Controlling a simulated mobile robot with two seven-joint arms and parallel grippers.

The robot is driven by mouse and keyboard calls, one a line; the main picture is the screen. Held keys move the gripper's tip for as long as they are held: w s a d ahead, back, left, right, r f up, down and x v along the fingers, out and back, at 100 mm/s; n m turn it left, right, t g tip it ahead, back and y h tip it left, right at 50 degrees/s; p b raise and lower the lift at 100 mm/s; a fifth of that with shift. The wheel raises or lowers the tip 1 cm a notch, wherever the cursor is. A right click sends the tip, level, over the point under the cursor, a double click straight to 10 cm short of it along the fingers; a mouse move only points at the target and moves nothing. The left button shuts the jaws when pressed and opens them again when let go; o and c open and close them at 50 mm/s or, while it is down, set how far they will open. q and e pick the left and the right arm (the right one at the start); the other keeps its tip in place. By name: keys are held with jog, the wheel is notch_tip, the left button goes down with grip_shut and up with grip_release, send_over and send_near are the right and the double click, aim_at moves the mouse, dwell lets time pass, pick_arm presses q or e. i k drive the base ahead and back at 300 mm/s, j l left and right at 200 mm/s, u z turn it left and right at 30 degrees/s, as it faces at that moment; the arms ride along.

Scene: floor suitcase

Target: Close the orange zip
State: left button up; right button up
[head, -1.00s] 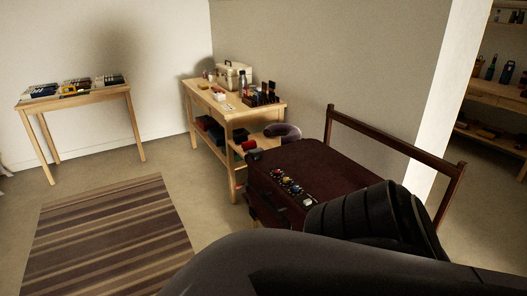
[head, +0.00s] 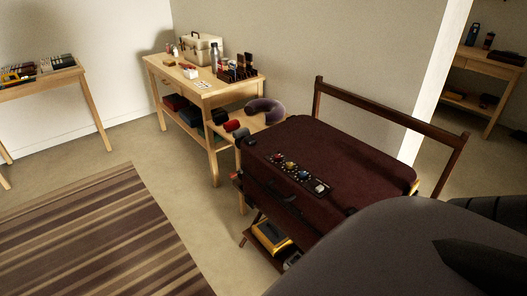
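A dark maroon suitcase (head: 345,155) lies on a dark wooden rack, seen in the head view right of the middle. A dark strip (head: 263,150) on its top near the front edge carries several small pieces, coloured red, yellow, blue and white. A small yellow-orange patch (head: 414,187) shows at the suitcase's right corner. I cannot make out an orange zip for certain, nor whether any zip is open. My own dark arm link covers the lower right and hides part of the suitcase's near right side. Neither gripper is in view.
The rack's tall back rail (head: 385,118) rises behind the suitcase. A yellow-and-black item (head: 271,236) sits on the rack's low shelf. A wooden table (head: 205,95) with a case and bottles stands to the left. A striped rug (head: 100,235) lies on open floor.

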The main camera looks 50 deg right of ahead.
aim_at(233, 175)
jog(key=i+l+z, duration=0.1)
jog(key=i+z, duration=0.4)
jog(key=z, duration=0.2)
jog(key=i+z, duration=0.45)
jog(key=z, duration=1.35)
